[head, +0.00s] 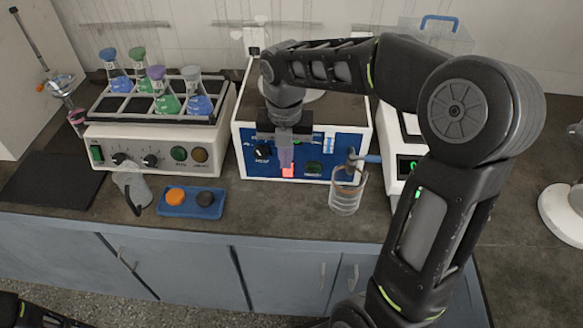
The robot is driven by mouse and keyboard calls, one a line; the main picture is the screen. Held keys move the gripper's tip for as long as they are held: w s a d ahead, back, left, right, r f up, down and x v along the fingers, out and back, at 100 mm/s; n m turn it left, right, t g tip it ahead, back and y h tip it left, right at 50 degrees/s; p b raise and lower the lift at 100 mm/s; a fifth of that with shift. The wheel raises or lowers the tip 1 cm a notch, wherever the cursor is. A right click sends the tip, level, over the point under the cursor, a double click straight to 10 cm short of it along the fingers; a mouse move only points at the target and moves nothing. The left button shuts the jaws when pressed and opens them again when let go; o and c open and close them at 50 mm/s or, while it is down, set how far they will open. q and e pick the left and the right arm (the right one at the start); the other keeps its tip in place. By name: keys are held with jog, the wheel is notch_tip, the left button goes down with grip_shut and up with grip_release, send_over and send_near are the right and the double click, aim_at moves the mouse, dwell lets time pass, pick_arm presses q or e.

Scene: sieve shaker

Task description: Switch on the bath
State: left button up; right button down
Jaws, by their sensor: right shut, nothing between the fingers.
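The bath (243,166) is a white-sided box with a blue front panel, in the middle of the bench in the head view. Its front carries a black dial (263,151), a red glowing switch (289,171) and a small dark green display (314,169). My right gripper (287,165) comes down from above in front of the panel, shut and empty, with its fingertips at the red switch. I cannot tell whether they touch it. My right arm hides part of the bath's top. My left gripper is not in view.
A shaker (110,158) with several coloured flasks stands left of the bath. A glass beaker (346,192) stands at the bath's front right corner. A blue tray (188,214) with orange and black round pieces and a clear jug (130,187) lie at front left.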

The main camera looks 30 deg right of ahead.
notch_tip(320, 180, up, 6)
jog(key=w, duration=0.1)
jog(key=shift+w+d, duration=0.25)
jog(key=shift+d, duration=0.15)
jog(key=shift+s, duration=0.1)
